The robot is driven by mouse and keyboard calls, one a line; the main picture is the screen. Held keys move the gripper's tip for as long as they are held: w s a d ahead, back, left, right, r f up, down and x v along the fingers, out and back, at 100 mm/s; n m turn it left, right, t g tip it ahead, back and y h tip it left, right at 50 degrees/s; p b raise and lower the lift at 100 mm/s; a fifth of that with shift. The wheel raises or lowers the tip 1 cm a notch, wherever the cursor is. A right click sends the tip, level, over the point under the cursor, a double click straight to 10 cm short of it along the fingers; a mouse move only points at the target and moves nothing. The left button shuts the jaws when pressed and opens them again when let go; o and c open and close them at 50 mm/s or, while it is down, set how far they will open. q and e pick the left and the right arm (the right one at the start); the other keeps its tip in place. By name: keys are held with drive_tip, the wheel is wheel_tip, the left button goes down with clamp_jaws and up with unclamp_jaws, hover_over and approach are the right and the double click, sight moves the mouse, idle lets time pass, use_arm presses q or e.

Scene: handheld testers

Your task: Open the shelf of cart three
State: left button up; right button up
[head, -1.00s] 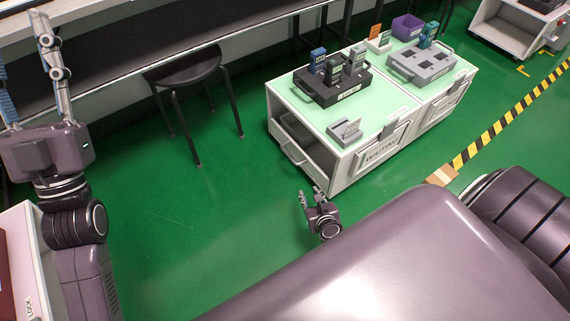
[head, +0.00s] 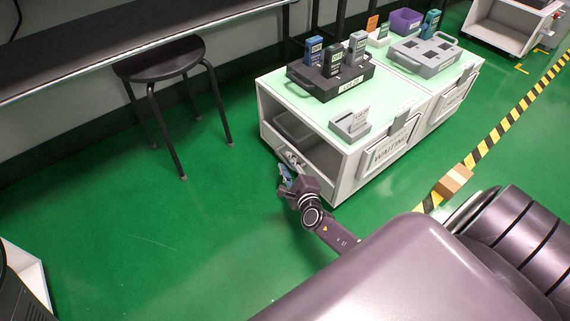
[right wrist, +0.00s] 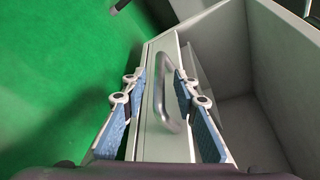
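A white cart (head: 350,165) with a pale green top and a "WAITING" plate stands right of centre in the head view. Its open end shows a shelf front (head: 292,156) with a handle. My right gripper (head: 285,176) is low beside this end. In the right wrist view the shelf front (right wrist: 152,125) and its grey handle (right wrist: 165,92) lie between the blue-padded fingers of my right gripper (right wrist: 160,82). The fingers are apart, one on either side of the handle, with gaps visible. I cannot tell if either finger touches it. My left gripper is out of view.
On the cart top are a black tray (head: 318,88) of handheld testers, a grey tray (head: 425,62), a purple bin (head: 406,20) and a small grey holder (head: 350,125). A black stool (head: 162,62) stands left. Green floor left of the cart is clear.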

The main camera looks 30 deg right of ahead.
drive_tip(key=shift+b+x, duration=0.35)
drive_tip(key=shift+x, duration=0.75)
clamp_jaws()
